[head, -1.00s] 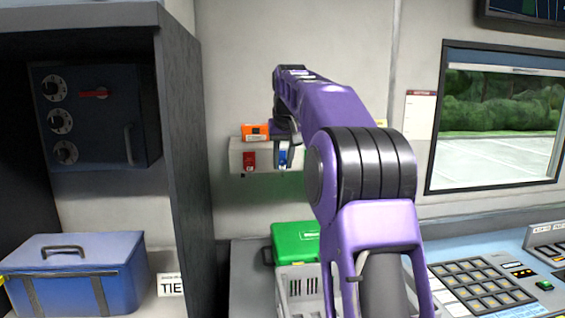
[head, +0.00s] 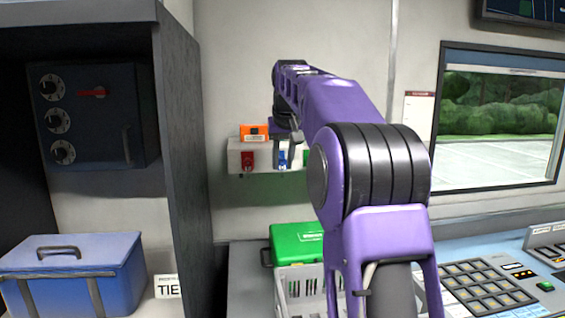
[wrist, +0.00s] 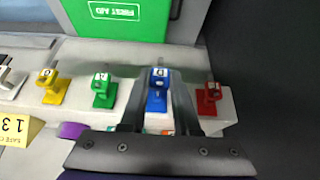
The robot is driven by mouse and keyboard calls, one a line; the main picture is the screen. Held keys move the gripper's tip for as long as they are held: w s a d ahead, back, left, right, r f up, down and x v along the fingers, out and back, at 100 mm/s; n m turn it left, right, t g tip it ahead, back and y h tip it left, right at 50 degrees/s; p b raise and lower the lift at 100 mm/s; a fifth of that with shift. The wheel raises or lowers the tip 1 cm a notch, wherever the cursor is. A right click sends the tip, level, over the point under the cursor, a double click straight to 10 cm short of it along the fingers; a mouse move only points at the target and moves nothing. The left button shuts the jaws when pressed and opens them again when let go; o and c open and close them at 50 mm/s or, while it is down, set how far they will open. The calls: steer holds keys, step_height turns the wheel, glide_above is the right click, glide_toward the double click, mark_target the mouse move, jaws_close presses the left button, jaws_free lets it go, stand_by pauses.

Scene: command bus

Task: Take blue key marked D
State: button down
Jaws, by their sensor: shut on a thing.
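The blue key (wrist: 157,90) is in the middle of the wrist view, between the two fingers of my gripper (wrist: 160,98), which is shut on it. Its tag carries a dark mark too small to read. In the head view the blue key (head: 282,158) shows at the front of the white key rack (head: 235,160) on the back wall. My gripper (head: 285,145) is at the rack there, partly hidden behind my arm. I cannot tell whether the key is still seated on the rack.
A red key (wrist: 208,97) is close beside my gripper; a green key (wrist: 103,92) and a yellow key (wrist: 52,88) are on its other side. An orange box (head: 254,132) sits on the rack. A green first aid case (head: 296,243) is below.

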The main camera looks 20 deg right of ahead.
steer(key=s+r, duration=0.1)
steer(key=s, duration=0.1)
steer(key=s+r, duration=0.1)
steer(key=shift+s+a+r, duration=0.25)
steer(key=shift+a+r, duration=0.05)
steer(key=shift+r, duration=0.05)
stand_by(0.3)
